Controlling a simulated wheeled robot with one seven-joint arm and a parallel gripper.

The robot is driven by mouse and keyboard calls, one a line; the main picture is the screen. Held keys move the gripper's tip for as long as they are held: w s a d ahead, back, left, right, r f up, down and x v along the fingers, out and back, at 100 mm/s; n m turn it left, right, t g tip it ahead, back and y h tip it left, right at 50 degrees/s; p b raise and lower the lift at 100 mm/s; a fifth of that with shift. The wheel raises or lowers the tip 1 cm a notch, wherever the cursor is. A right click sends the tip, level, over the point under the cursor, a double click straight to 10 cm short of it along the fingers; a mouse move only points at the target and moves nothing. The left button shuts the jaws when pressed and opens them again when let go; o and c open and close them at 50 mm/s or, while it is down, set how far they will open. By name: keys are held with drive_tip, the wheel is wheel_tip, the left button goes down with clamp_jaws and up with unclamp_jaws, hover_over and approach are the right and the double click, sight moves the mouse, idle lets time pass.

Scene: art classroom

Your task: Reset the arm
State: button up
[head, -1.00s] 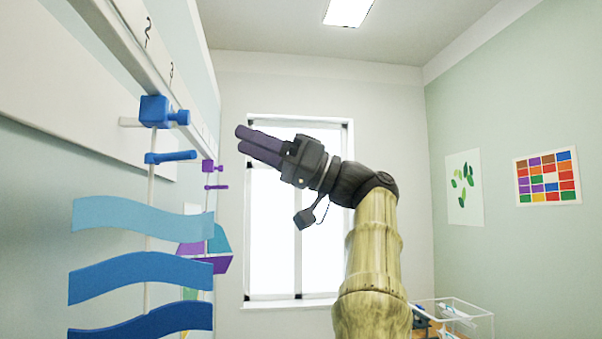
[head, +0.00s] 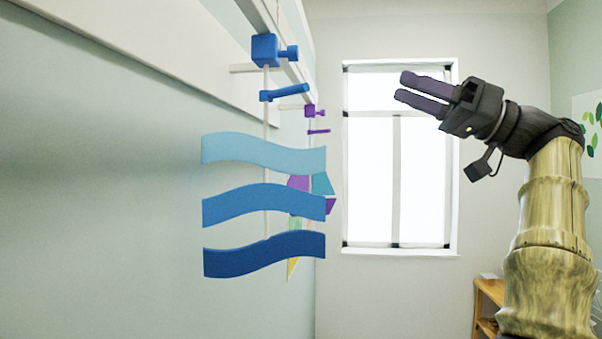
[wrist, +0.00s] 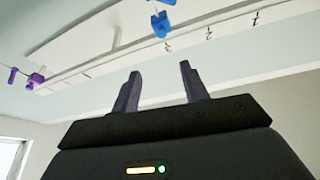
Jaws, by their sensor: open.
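My gripper (head: 425,92) is raised in front of the bright window in the head view, pointing left toward the wall. Its two purple-grey fingers are apart with nothing between them. In the wrist view the open fingers (wrist: 159,92) point up toward a white numbered rail (wrist: 190,45). My gripper is apart from the wall pieces and touches nothing.
Blue wavy strips (head: 263,205) hang left of my gripper, below a blue block (head: 265,50) at the rail. A purple block (head: 311,111) and coloured pieces hang farther back. The window (head: 400,180) is behind. A wooden stand (head: 488,292) is low right.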

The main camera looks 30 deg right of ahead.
drive_tip(key=w+d+f+m+t+h, duration=0.1)
drive_tip(key=w+f+m+h, duration=0.3)
drive_tip(key=w+f+m, duration=0.4)
drive_tip(key=w+d+f+m+t+h, duration=0.1)
drive_tip(key=w+f+m+h, duration=0.4)
drive_tip(key=w, duration=0.6)
drive_tip(key=w+a+f+m+g+h+b, duration=0.1)
drive_tip(key=w+a+f+m+g+h, duration=0.3)
drive_tip(key=f, duration=1)
drive_tip(key=w+a+f+n+g+y, duration=0.15)
drive_tip(key=a+f, duration=0.45)
drive_tip(key=f, duration=0.9)
drive_tip(key=s+a+f+g+h, duration=0.1)
drive_tip(key=s+a+f+g, duration=0.1)
drive_tip(key=a+f, duration=0.3)
drive_tip(key=s+a+f+g+h, duration=0.1)
drive_tip(key=s+a+f+g, duration=0.15)
drive_tip(key=f, duration=0.55)
drive_tip(key=s+a+f+n+g+h, duration=0.1)
drive_tip(key=s+a+f+n, duration=0.3)
drive_tip(key=s+f, duration=0.4)
drive_tip(key=s+a+f+n+g+h+b, duration=0.1)
drive_tip(key=s+a+f+n+g+h, duration=0.1)
drive_tip(key=s+f, duration=0.7)
drive_tip(key=shift+s+a+n+g, duration=0.15)
drive_tip(key=shift+a+n+g, duration=0.75)
drive_tip(key=shift+a, duration=0.3)
